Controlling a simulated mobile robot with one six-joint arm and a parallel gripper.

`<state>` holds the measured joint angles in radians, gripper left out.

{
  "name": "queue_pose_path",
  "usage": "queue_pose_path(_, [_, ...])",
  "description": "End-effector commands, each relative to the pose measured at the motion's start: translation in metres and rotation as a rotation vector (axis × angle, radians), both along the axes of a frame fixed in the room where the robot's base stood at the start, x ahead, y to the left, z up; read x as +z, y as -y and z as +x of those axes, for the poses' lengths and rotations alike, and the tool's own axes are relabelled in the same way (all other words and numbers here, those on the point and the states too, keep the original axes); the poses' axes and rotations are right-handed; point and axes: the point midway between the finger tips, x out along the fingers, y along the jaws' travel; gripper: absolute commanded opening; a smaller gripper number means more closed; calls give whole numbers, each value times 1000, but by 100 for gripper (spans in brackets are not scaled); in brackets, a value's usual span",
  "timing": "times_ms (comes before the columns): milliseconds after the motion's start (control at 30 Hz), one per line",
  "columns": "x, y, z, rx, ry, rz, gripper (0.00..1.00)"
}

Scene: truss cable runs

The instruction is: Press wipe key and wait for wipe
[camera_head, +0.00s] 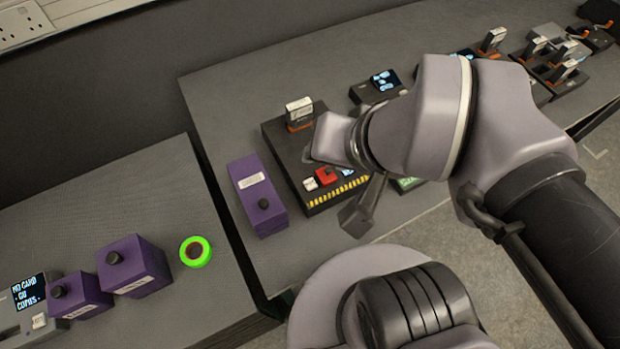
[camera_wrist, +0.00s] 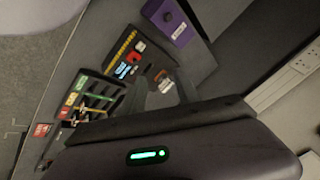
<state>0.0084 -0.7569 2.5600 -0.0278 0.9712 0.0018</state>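The black device (camera_head: 281,150) has a yellow-and-black striped front edge. A red key (camera_head: 326,175), a white key (camera_head: 310,184) and a small lit screen (camera_head: 347,172) sit near that edge. Their labels are too small to read, so I cannot tell which is the wipe key. A white card (camera_head: 299,110) stands upright in an orange slot at the device's back. My gripper (camera_wrist: 160,76) is over the device; its fingers look apart with nothing held. The wrist view shows the red key (camera_wrist: 133,57) beyond the fingers. My wrist hides part of the device in the head view.
A purple box (camera_head: 256,205) with a black knob stands left of the device. The left table holds two more purple boxes (camera_head: 133,272), a green ring (camera_head: 196,251) and a unit with a text screen (camera_head: 25,292). Card holders (camera_head: 555,60) stand at the far right.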

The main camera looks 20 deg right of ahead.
Motion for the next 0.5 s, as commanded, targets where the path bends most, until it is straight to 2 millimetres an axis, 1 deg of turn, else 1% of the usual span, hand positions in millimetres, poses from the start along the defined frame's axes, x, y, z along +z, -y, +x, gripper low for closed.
queue_pose_path(300, [0,0,0,0,0,0,38])
queue_pose_path(333, [0,0,0,0,0,0,36])
queue_pose_path(467, [0,0,0,0,0,0,11])
queue_pose_path(500, [0,0,0,0,0,0,3])
